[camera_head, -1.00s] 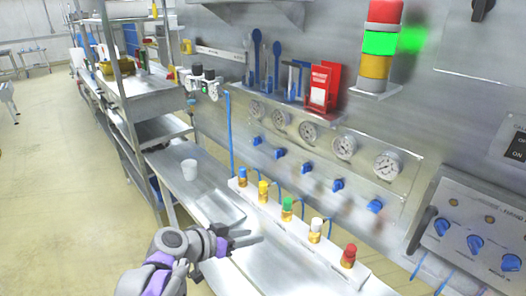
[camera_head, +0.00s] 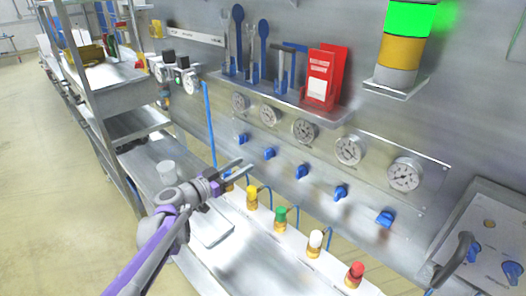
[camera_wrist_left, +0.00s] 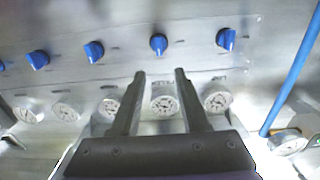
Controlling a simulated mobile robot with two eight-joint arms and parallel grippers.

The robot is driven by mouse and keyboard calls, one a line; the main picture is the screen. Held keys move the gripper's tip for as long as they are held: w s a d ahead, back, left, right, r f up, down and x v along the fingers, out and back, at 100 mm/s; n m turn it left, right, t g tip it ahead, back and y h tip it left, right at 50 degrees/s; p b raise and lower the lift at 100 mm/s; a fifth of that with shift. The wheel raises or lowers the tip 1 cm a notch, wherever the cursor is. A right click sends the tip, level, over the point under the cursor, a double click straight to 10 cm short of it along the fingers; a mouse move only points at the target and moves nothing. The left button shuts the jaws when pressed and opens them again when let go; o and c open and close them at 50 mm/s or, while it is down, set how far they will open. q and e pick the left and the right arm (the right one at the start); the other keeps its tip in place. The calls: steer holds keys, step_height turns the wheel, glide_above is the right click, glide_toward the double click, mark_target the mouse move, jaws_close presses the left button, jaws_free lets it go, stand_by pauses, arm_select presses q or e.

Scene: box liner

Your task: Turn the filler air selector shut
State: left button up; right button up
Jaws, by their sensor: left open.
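A row of blue selector knobs runs under round gauges on the steel wall panel. In the head view these are the first knob (camera_head: 243,138), second (camera_head: 269,152), third (camera_head: 302,171), fourth (camera_head: 340,192) and last (camera_head: 385,218). I cannot read which one is the filler air selector. My left gripper (camera_head: 246,165) is open and empty, in front of the row's left end and apart from it. In the left wrist view, upside down, the gripper (camera_wrist_left: 160,73) has the second knob (camera_wrist_left: 158,43) beyond its fingertips, with the first knob (camera_wrist_left: 227,38) to the right. My right gripper is not in view.
Colour-capped valves (camera_head: 280,217) line the ledge below the knobs. A blue hose (camera_head: 209,122) hangs left of the gauges. A tool shelf (camera_head: 285,95) juts out above. A control box (camera_head: 500,225) is at right.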

mark_target(265, 152)
arm_select(q)
steer(key=x, duration=0.9)
steer(key=shift+p, duration=0.4)
steer(key=shift+c, duration=0.3)
jaws_close()
